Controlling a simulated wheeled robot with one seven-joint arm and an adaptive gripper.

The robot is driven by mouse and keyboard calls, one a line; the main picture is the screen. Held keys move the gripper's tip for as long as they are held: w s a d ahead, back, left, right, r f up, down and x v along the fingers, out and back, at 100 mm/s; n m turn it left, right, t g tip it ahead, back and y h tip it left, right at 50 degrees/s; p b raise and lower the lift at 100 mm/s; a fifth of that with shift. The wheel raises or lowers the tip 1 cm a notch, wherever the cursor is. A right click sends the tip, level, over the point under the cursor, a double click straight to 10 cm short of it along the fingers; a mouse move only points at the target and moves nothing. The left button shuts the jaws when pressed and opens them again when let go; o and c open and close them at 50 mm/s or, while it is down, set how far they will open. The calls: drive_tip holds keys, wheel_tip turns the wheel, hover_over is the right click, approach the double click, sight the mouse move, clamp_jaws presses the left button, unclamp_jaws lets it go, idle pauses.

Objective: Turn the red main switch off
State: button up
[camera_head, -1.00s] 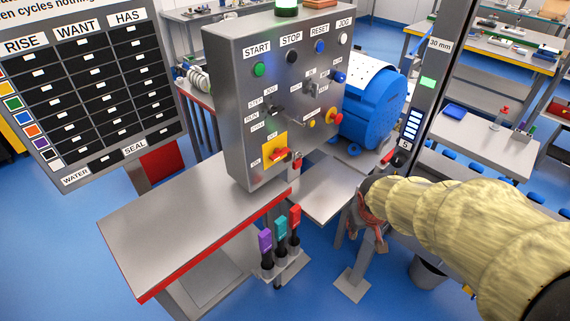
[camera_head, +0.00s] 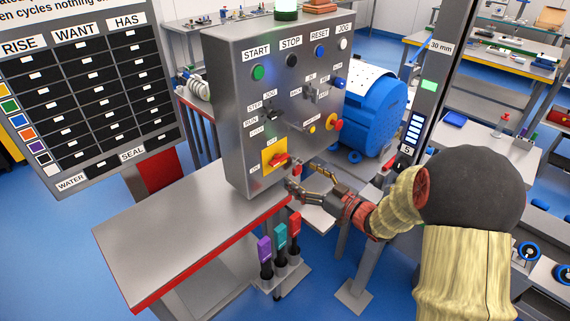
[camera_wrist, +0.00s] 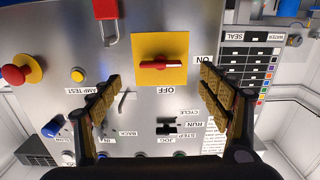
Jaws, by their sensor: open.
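The red main switch (camera_head: 279,160) is a red handle on a yellow plate, low on the front of the grey control box (camera_head: 237,110). In the wrist view the red handle (camera_wrist: 160,64) lies level across the plate. A white mark is near its right end, on the side of the ON label; the OFF label is below the plate. My gripper (camera_head: 300,177) is open and empty, just in front of the box and to the lower right of the switch. In the wrist view my gripper (camera_wrist: 157,80) has its two fingers apart, either side of the plate, not visibly touching the handle.
A red padlock (camera_wrist: 105,10) hangs beside the plate. A red mushroom button on yellow (camera_head: 334,125) and several knobs share the panel. A steel table (camera_head: 180,225) stands below the box, with purple, teal and red-handled tools (camera_head: 281,238) at its edge. A blue motor (camera_head: 370,115) is behind.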

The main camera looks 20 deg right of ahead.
sight(282, 161)
drive_tip(key=x, duration=0.2)
drive_tip(key=b+x, duration=0.1)
drive_tip(key=x, duration=0.2)
drive_tip(key=b+x, duration=0.1)
drive_tip(key=x, duration=0.1)
drive_tip(key=shift+w+a+r, duration=0.25)
drive_tip(key=shift+w, duration=0.1)
drive_tip(key=c, duration=0.3)
drive_tip(key=c, duration=0.9)
